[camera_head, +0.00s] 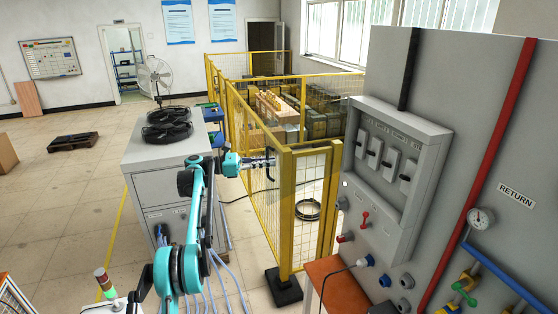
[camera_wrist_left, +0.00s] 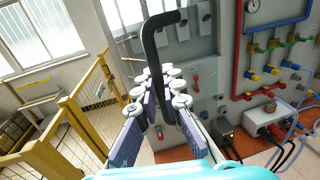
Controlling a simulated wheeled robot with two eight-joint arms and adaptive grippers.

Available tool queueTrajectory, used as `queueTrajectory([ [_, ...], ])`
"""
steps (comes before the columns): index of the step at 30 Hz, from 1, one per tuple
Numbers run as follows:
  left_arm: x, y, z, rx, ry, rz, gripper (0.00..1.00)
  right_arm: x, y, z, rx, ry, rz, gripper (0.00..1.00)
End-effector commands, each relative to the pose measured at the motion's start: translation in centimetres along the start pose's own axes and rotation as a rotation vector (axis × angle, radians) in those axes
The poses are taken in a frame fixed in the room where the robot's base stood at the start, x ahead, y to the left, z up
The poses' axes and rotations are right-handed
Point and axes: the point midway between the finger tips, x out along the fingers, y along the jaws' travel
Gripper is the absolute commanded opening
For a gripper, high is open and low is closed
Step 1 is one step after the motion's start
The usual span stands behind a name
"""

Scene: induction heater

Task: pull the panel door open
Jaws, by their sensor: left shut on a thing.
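The grey electrical panel (camera_head: 445,142) stands at the right in the head view, with a recess holding several switches (camera_head: 392,163). No door leaf shows clearly across it. My left gripper (camera_head: 267,163) is left of the panel, in front of the yellow fence. It is shut on a black bent handle (camera_head: 270,172). In the left wrist view the handle (camera_wrist_left: 150,52) stands upright between the fingers (camera_wrist_left: 168,105) and bends right at the top. What the handle joins to cannot be told. My right gripper is out of view.
The yellow mesh fence (camera_head: 287,205) stands close behind my left gripper. A grey cabinet (camera_head: 160,150) with fans stands to the left. Below the panel is a brown tabletop (camera_head: 340,285). Red and blue pipes with a gauge (camera_head: 481,218) are at the right.

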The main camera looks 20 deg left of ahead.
Motion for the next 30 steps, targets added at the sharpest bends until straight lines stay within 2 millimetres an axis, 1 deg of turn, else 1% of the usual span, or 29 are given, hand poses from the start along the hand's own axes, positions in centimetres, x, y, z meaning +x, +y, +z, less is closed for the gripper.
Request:
queueTrajectory([
  [3,-0.80,0.15,-0.13,-0.002,0.003,-0.011,0.00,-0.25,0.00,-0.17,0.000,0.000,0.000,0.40],
  [7,-1.23,0.20,-0.20,-0.002,0.003,-0.019,0.00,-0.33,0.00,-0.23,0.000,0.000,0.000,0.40],
  [19,-1.31,0.19,-0.19,-0.001,0.003,-0.021,0.00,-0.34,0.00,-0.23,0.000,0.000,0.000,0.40],
  [20,-1.30,0.19,-0.19,-0.001,0.003,-0.021,0.10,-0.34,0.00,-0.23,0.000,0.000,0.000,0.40],
  [21,-1.30,0.19,-0.18,-0.001,0.003,-0.021,0.18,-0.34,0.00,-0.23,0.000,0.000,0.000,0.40],
  [30,-1.31,0.19,-0.16,-0.001,0.002,-0.021,0.18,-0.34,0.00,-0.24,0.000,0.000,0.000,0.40],
])
